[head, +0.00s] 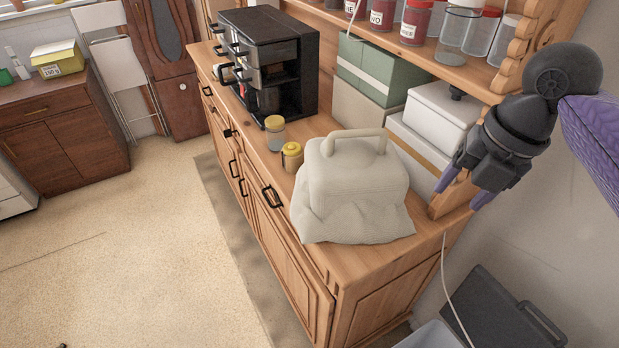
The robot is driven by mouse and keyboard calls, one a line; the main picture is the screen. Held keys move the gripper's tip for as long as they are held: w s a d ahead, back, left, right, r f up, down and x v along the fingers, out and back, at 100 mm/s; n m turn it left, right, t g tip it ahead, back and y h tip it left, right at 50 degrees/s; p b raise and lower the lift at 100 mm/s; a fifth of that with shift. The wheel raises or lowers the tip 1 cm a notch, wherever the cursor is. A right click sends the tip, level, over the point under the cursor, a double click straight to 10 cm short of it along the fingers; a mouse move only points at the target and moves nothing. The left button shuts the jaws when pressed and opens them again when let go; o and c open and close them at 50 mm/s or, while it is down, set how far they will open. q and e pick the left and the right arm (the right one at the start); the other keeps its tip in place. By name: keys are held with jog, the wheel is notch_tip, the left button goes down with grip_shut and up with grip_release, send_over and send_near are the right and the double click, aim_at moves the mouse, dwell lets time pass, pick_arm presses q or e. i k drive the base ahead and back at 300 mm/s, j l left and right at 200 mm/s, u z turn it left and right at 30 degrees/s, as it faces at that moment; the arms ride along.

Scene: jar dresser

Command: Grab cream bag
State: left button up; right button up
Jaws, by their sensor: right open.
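The cream bag (352,192) sits upright on the near end of the wooden dresser top. Its looped handle (354,139) stands up at the top, and its lower part spreads in soft folds. My right gripper (458,194) is to the right of the bag, with its purple fingertips apart and nothing between them. A gap shows between the fingers and the bag. My left gripper is not in view.
Two small jars with yellow lids (291,157) and a black coffee machine (270,62) stand behind the bag. White and green boxes (378,72) line the wall. A shelf with jars (415,22) hangs above. Open floor (120,240) lies to the left.

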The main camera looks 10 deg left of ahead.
aim_at(351, 187)
jog(key=i+j+z, duration=0.3)
jog(key=j, duration=0.35)
jog(key=i+j+z, duration=0.15)
jog(key=i+j, duration=0.15)
jog(key=i+j+z, duration=0.15)
jog(key=j, duration=0.25)
